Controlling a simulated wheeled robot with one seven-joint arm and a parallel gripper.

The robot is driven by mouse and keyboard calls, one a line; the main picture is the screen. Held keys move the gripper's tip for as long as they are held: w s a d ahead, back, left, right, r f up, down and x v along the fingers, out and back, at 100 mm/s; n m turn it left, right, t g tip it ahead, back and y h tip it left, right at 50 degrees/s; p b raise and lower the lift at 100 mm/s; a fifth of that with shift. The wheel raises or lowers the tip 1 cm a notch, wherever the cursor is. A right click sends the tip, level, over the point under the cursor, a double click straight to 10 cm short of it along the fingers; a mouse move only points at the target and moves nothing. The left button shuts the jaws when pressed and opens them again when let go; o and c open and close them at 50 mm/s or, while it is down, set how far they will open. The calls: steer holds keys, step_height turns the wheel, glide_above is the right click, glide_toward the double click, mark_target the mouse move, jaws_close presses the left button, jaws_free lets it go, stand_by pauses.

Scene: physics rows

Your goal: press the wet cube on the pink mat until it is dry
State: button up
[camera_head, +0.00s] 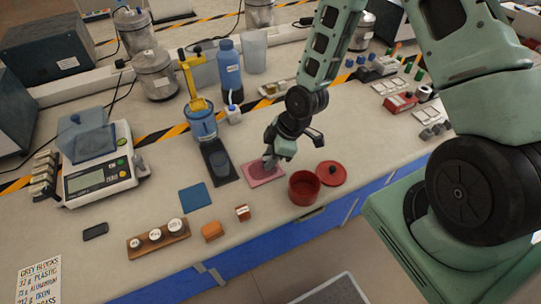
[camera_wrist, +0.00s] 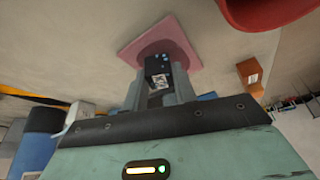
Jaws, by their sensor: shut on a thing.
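The pink mat (camera_head: 252,179) lies on the bench below my gripper (camera_head: 272,158). It also shows in the wrist view (camera_wrist: 160,27), with a darker round patch around the fingertips. My gripper, pointing down in the wrist view (camera_wrist: 160,78), is shut on a small dark cube (camera_wrist: 156,62) with light bluish spots. The cube is at or just above the dark patch; I cannot tell whether it touches the mat. In the head view the fingers hide most of the cube.
A red open pot (camera_head: 303,190) and its red lid (camera_head: 331,173) stand close right of the mat. A blue mat (camera_head: 195,196) lies further left.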

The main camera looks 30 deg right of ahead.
steer(key=shift+f+b, duration=0.4)
steer(key=shift+f, duration=0.25)
stand_by(0.9)
steer(key=shift+r, duration=0.1)
steer(key=shift+a+r+p, duration=0.35)
steer(key=shift+r+p, duration=0.15)
steer(key=shift+r, duration=0.15)
steer(key=shift+f+b, duration=0.55)
steer(key=shift+f, duration=0.15)
stand_by(1.4)
steer(key=shift+p+v, duration=0.7)
steer(key=shift+v, duration=0.1)
steer(key=shift+w+d, duration=0.1)
